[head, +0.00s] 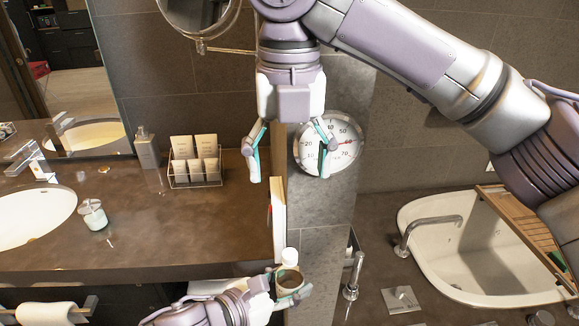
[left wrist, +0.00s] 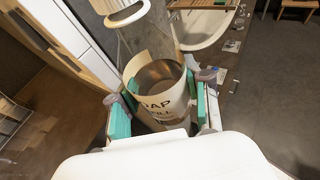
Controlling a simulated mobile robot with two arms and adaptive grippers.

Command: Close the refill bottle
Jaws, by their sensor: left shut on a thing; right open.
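My left gripper (head: 288,288) is low in the head view, shut on the refill bottle (head: 289,279). The bottle is a pale container with a round, dark open mouth facing up. In the left wrist view the bottle (left wrist: 165,103) stands between the teal finger pads, with partly hidden dark lettering on its side. A pale piece (left wrist: 136,64) stands up beside its rim; a white piece (head: 290,257) shows above the mouth in the head view. I cannot tell whether these are the lid. My right gripper (head: 290,176) is open, empty and pointing down, well above the bottle.
The dark counter (head: 150,235) holds a basin (head: 33,215), a small jar (head: 93,214), a dispenser (head: 147,147) and a rack of packets (head: 195,165). A round dial (head: 345,146) is behind my right gripper. A bathtub-like basin (head: 470,235) lies right.

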